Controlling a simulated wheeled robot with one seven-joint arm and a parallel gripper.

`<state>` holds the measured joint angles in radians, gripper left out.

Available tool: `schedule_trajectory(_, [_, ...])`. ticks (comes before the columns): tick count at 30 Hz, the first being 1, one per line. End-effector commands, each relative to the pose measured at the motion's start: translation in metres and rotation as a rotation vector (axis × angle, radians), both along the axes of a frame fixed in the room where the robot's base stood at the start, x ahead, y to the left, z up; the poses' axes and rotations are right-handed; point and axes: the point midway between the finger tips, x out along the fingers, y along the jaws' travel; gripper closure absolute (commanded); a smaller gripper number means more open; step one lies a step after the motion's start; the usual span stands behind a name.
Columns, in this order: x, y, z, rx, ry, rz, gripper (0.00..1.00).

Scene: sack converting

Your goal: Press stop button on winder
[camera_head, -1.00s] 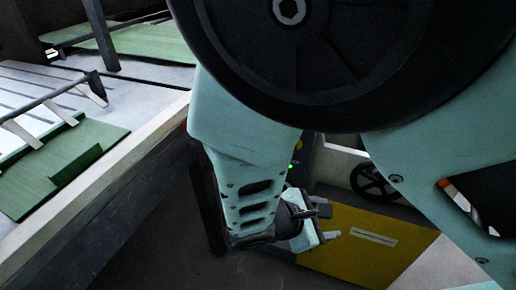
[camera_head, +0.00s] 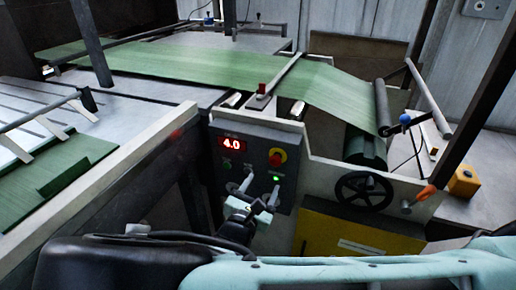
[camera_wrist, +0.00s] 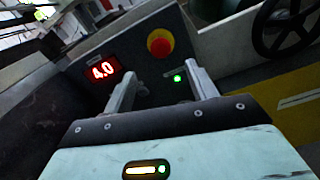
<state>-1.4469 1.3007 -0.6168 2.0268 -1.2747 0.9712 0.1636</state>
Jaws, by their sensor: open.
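The winder's dark control panel (camera_head: 244,148) is on the machine's front, with a red display (camera_head: 231,143) reading 4.0. A red mushroom button on a yellow collar (camera_head: 277,157) sits at its upper right, with a lit green light (camera_head: 276,179) below it. A small green mark (camera_head: 227,164) is under the display. My gripper (camera_head: 260,186) is open and empty in front of the panel's lower part. In the wrist view, the red button (camera_wrist: 160,42) and green light (camera_wrist: 177,78) show beyond and between the fingers (camera_wrist: 163,82). Contact with the panel cannot be told.
A black handwheel (camera_head: 364,191) is right of the panel, above a yellow plate (camera_head: 345,236). Green web material (camera_head: 200,66) runs over the machine to a roll at right. A yellow box (camera_head: 463,181) stands at far right. A pale rail (camera_head: 95,190) borders the left.

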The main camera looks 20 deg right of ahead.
Motion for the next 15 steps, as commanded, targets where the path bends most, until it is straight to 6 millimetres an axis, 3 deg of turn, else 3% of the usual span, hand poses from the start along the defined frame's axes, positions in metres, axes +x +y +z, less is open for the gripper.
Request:
schedule_trajectory(9, [0.052,-0.039,0.002,-0.001,0.0,-0.003,0.43])
schedule_trajectory(15, [0.071,-0.052,0.001,0.0,0.0,-0.002,0.43])
